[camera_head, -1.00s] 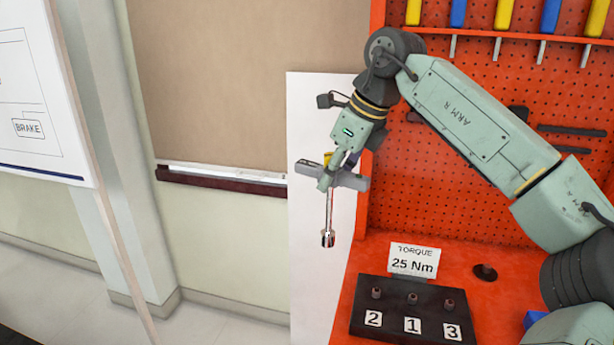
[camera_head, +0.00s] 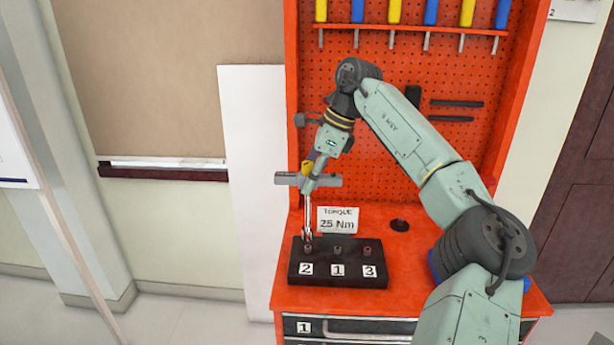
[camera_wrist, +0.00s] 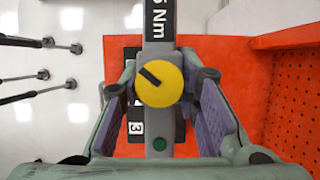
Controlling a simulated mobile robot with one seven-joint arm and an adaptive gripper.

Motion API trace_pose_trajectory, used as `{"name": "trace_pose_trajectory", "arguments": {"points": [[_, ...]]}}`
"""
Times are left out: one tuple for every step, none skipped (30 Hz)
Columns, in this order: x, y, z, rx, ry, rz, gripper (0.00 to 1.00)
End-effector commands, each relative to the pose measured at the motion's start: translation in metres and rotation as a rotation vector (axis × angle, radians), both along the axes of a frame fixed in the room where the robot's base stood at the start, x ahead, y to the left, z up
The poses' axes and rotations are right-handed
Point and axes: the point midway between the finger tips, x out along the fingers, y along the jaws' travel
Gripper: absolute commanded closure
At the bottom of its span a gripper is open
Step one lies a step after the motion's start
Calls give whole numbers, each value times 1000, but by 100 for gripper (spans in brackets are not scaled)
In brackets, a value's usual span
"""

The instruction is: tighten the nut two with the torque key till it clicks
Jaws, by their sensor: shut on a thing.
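My gripper (camera_head: 308,180) is shut on the torque key, a grey bar (camera_head: 330,180) with a yellow dial and a shaft hanging down, slightly tilted. The socket end of the shaft (camera_head: 307,225) is at nut two (camera_head: 308,248), the left nut on the black block (camera_head: 340,280) above label 2. I cannot tell whether the socket is seated on the nut or just above it. In the wrist view the key's yellow dial (camera_wrist: 160,84) lies between my fingers (camera_wrist: 165,115), and the grey bar hides much of the block.
Two other nuts stand above labels 1 (camera_head: 338,249) and 3 (camera_head: 367,250). A sign reading 25 Nm (camera_head: 338,221) stands behind the block on the red bench (camera_head: 420,298). A dark round piece (camera_head: 399,225) lies right of the sign. The pegboard (camera_head: 400,130) rises behind.

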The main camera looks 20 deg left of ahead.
Motion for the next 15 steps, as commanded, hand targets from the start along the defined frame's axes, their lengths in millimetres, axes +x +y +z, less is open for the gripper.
{"name": "trace_pose_trajectory", "arguments": {"points": [[0, 0, 1, 1, -1, 0, 100], [0, 0, 1, 1, -1, 0, 100], [0, 0, 1, 1, -1, 0, 100], [0, 0, 1, 1, -1, 0, 100], [0, 0, 1, 1, -1, 0, 100], [0, 0, 1, 1, 0, 0, 100], [0, 0, 0, 1, 0, 0, 100], [0, 0, 0, 1, 0, 0, 100], [0, 0, -1, 1, 0, 0, 100], [0, 0, -1, 1, 0, 0, 100], [0, 0, -2, 1, 0, 0, 100], [0, 0, -3, 1, 0, 0, 100], [0, 0, -3, 1, 0, 0, 100], [0, 0, -4, 1, 0, 0, 100], [0, 0, -5, 1, 0, 0, 100]]}}
